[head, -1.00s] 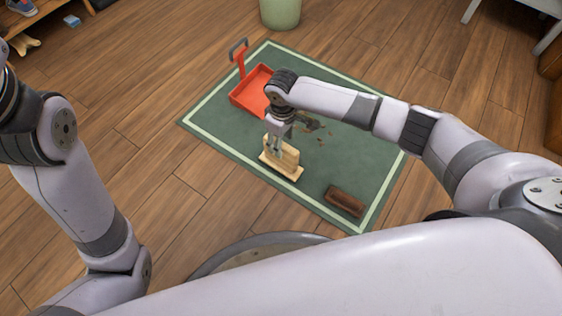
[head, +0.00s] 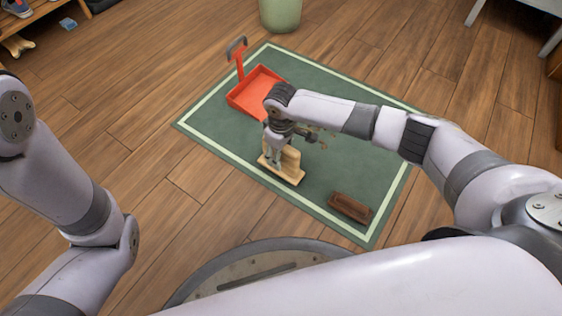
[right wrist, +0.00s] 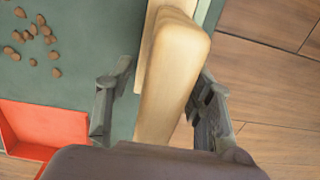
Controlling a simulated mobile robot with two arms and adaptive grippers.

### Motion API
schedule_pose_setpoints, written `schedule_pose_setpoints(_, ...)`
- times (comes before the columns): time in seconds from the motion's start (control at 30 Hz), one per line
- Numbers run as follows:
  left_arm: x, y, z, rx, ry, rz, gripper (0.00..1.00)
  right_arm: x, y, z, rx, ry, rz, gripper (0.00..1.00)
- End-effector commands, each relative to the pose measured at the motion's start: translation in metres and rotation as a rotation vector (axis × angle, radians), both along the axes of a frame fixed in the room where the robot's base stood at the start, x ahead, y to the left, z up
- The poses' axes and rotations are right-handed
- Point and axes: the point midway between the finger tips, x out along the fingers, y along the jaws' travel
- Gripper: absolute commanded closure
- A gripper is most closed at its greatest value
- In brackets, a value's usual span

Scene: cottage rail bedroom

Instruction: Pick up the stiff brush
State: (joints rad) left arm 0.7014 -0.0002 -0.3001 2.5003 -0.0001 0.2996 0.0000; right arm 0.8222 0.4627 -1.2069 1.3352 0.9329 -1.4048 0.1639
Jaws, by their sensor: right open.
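A pale wooden block with an upright grip (head: 291,160), which looks like a brush, stands on the green mat (head: 325,185). My right gripper (head: 274,158) is over it, pointing down. In the right wrist view the pale wooden grip (right wrist: 172,75) lies between the two open fingers of my right gripper (right wrist: 163,85), with gaps showing beside it. Its underside and any bristles are hidden. A dark brown block (head: 350,207), perhaps another brush, lies near the mat's right corner. My left arm shows at the left, but its gripper is out of view.
A red dustpan (head: 252,94) with an upright handle lies on the mat; part of it shows in the right wrist view (right wrist: 45,125). Brown crumbs (right wrist: 35,38) lie scattered on the mat. A green bin (head: 280,14) stands behind. Wooden floor around the mat is mostly clear.

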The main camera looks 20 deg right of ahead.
Motion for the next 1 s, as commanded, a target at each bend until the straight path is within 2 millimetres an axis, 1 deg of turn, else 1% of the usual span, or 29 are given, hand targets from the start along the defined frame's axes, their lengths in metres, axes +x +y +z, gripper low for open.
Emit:
schedule_pose_setpoints(0.1,0.0,0.0,0.0005,0.0,0.0,0.0,0.6,0.0,-0.0002,0.0007,0.0,0.0,0.0,0.52)
schedule_pose_setpoints(0.8,-0.0002,-0.0001,0.0004,0.001,-0.001,0.0,0.6,-0.0002,0.0,0.0004,-0.001,0.001,0.0,0.99)
schedule_pose_setpoints(1.0,-0.0001,-0.0002,0.0004,0.001,0.0,0.0,0.6,0.0,0.0,0.0007,0.0,0.0,0.0,1.0)
